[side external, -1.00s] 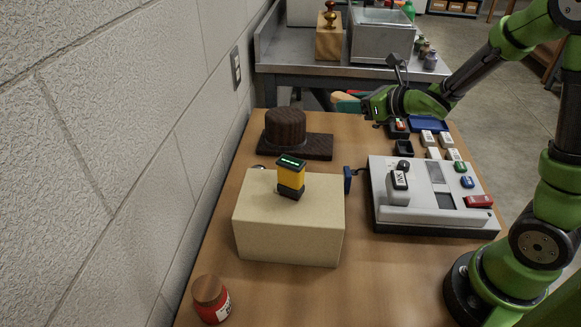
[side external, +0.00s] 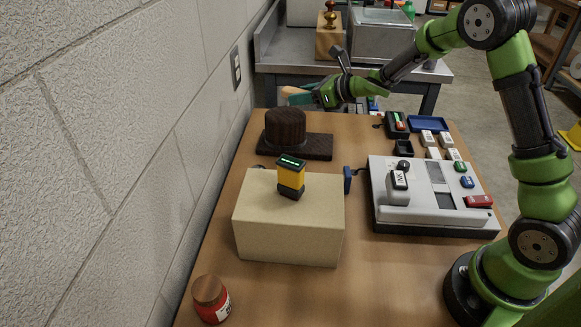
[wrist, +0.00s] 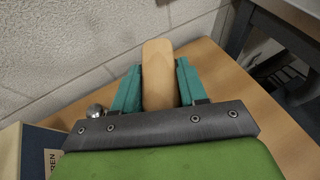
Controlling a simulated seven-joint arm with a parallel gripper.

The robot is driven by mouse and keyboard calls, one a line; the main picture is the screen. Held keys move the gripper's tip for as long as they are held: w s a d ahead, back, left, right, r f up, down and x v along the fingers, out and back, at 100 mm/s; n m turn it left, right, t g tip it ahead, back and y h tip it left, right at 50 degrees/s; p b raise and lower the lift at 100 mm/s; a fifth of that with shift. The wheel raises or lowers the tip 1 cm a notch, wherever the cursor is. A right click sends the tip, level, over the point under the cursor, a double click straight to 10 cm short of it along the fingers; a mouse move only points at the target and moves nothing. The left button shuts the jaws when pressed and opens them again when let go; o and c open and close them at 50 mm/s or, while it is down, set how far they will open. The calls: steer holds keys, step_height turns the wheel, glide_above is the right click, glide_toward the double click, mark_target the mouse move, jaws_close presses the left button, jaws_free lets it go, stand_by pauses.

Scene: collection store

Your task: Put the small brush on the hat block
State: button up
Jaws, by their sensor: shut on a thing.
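The hat block (side external: 285,127) is a dark brown wooden form with a round crown on a flat base, standing at the far left of the table. My gripper (side external: 306,96) is above and behind it, a little to its right in the side view. The gripper (wrist: 157,88) is shut on the small brush, whose pale wooden body (wrist: 158,70) lies between the teal fingers in the wrist view. The brush's tan end (side external: 293,92) also shows at the fingertips in the side view. Its bristles cannot be made out. The hat block is not recognisable in the wrist view.
A beige box (side external: 290,222) with a yellow-and-black device (side external: 291,178) on top stands in front of the hat block. A grey console (side external: 430,190), small blocks and a blue tray (side external: 427,124) are at right. A red jar (side external: 211,299) stands front left. The wall borders the left.

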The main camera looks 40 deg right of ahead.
mark_target(300, 115)
steer(key=shift+w, duration=0.6)
steer(key=shift+f, duration=1.8)
steer(key=shift+f, duration=0.15)
steer(key=o, duration=1)
steer(key=shift+o, duration=0.2)
